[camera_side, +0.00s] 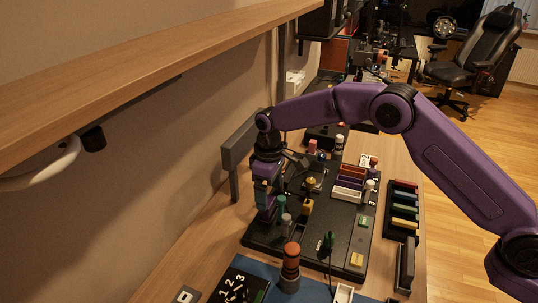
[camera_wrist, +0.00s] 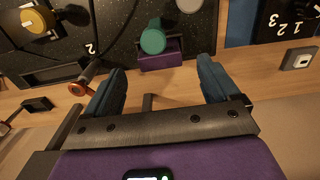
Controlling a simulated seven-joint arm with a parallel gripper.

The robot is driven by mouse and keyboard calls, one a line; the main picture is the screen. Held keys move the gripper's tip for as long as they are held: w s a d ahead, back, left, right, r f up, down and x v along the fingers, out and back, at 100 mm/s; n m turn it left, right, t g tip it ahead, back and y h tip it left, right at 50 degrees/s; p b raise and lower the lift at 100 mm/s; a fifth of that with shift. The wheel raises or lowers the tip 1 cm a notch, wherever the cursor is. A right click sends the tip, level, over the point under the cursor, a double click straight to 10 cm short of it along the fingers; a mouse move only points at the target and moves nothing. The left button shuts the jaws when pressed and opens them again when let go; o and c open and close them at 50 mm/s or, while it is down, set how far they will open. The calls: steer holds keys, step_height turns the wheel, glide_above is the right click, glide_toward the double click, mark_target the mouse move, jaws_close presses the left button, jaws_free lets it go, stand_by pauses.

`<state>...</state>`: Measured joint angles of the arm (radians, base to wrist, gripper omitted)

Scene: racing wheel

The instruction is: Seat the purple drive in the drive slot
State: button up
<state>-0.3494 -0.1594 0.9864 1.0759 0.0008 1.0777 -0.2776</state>
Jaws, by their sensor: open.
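A small purple block, which looks like the purple drive (camera_wrist: 161,56), sits at the edge of the black board in the wrist view, beside a teal round knob (camera_wrist: 153,40). My gripper (camera_wrist: 163,82) is open, its two blue-grey fingers apart on either side of the block's line and not closed on it. In the side view my gripper (camera_side: 265,197) points down at the board's left edge, and it largely hides the block. A dark rectangular recess (camera_wrist: 52,76) lies left of the block in the wrist view; I cannot tell whether it is the drive slot.
A rack of coloured bars (camera_side: 404,212) stands right. A purple-and-white tray group (camera_side: 350,184) is at the board's back. A wooden shelf (camera_side: 150,80) overhangs the left.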

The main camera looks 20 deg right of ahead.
mark_target(269, 201)
step_height(269, 201, up, 15)
steer(key=shift+f, duration=0.2)
steer(key=shift+s, duration=0.1)
stand_by(0.5)
steer(key=s+d+r+n, duration=0.1)
steer(key=s+d, duration=0.3)
steer(key=s, duration=0.6)
steer(key=s+d+r+n, duration=0.15)
steer(key=s+d, duration=0.25)
steer(key=s, duration=0.6)
steer(key=s+d+f, duration=0.2)
steer(key=s+d, duration=0.6)
steer(key=s, duration=0.2)
steer(key=s+d+f+n, duration=0.1)
steer(key=s+d+f, duration=0.2)
steer(key=s+d, duration=0.5)
steer(key=shift+s+f, duration=0.35)
steer(key=shift+s, duration=0.85)
